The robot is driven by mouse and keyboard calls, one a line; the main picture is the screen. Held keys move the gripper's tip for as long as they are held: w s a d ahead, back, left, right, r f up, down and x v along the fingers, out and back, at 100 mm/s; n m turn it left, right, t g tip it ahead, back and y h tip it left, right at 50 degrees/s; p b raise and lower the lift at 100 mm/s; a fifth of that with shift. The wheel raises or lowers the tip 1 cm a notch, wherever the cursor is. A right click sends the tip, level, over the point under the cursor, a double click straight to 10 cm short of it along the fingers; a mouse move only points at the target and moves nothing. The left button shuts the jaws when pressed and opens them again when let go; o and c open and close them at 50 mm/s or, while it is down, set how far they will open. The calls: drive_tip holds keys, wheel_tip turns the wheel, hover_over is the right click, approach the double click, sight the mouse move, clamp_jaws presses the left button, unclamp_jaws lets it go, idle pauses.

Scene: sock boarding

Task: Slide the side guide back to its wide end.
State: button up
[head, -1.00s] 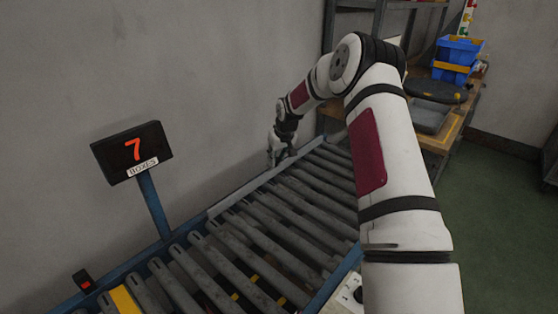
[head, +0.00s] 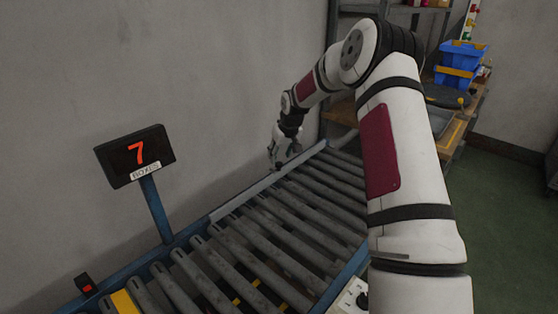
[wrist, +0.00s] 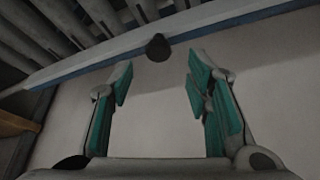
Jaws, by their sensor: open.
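The side guide (head: 240,197) is a long pale grey bar along the wall side of the roller conveyor. In the wrist view the guide (wrist: 205,22) crosses the top, with a dark round knob (wrist: 158,47) on it. My gripper (head: 284,158) is by the guide's far part, near the wall. In the wrist view my gripper (wrist: 160,76) is open and empty, its teal-padded fingers pointing at the guide. The knob lies in line with the gap, just beyond the fingertips, apart from them. In the head view my gripper hides the knob.
The conveyor's rollers (head: 270,235) look empty. A display (head: 136,155) reading 7 BOXES stands on a blue post at the left. The grey wall (head: 200,80) is close behind the guide. A bench with blue bins (head: 458,60) stands at the back right.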

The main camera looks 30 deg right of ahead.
drive_tip(key=v, duration=0.7)
drive_tip(key=shift+r, duration=0.35)
drive_tip(key=shift+s, duration=0.1)
drive_tip(key=s+a+r+n+h+p, duration=0.1)
drive_tip(key=s+a+r+p, duration=0.1)
drive_tip(key=s+a+r, duration=0.55)
drive_tip(key=s+a+r+p, duration=0.2)
drive_tip(key=s+a+r, duration=0.3)
drive_tip(key=s+r, duration=0.6)
drive_tip(key=s+a+r+p, duration=0.1)
drive_tip(key=s+a, duration=0.1)
drive_tip(key=s, duration=0.8)
drive_tip(key=s+a+r+p, duration=0.1)
drive_tip(key=s+a, duration=0.2)
drive_tip(key=s, duration=0.6)
drive_tip(key=s+a+r+y+p, duration=0.1)
drive_tip(key=s+a, duration=0.2)
drive_tip(key=s, duration=0.7)
drive_tip(key=shift+s+r+p, duration=0.3)
drive_tip(key=shift+s+r, duration=0.05)
drive_tip(key=shift+r, duration=0.05)
